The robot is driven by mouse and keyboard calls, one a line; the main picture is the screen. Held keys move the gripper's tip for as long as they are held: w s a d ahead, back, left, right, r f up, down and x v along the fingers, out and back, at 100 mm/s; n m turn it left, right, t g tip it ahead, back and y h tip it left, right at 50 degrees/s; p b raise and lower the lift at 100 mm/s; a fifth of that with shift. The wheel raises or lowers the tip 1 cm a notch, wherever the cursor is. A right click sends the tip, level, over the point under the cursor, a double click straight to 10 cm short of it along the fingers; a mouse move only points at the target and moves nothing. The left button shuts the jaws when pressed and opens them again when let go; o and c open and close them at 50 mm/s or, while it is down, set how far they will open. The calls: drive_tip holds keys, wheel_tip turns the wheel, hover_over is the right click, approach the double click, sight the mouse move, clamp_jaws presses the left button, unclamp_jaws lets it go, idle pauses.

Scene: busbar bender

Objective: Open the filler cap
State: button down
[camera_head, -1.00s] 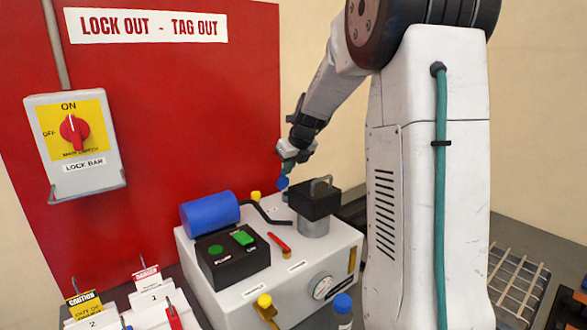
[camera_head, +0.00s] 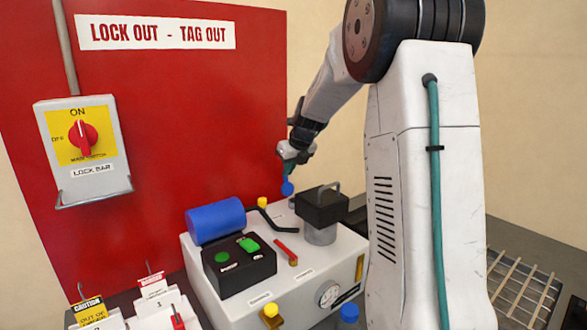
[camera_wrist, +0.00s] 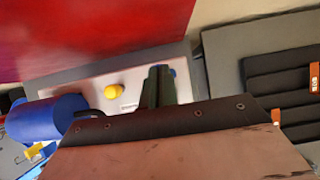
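A small round blue cap (camera_head: 287,188), which looks like the filler cap, is at my fingertips, over the back of the white machine (camera_head: 225,305). In the head view it appears just above a small grey neck, but I cannot tell whether they touch. My gripper (camera_head: 288,176) points down with its fingers close together and seems shut on the blue cap. In the wrist view, blue edges of the cap (camera_wrist: 172,71) show at the ends of the dark green fingers (camera_wrist: 159,88); the fingers hide most of it.
Beside the cap stand a black block with a handle (camera_head: 320,208) on a grey cylinder, a yellow knob (camera_head: 262,202) and a blue cylinder (camera_head: 215,220). The red board (camera_head: 200,120) rises close behind. A blue-topped bottle (camera_head: 348,312) stands in front.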

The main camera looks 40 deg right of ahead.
drive_tip(key=shift+w+a+f, duration=0.1)
drive_tip(key=shift+a+f, duration=0.05)
drive_tip(key=shift+a, duration=0.1)
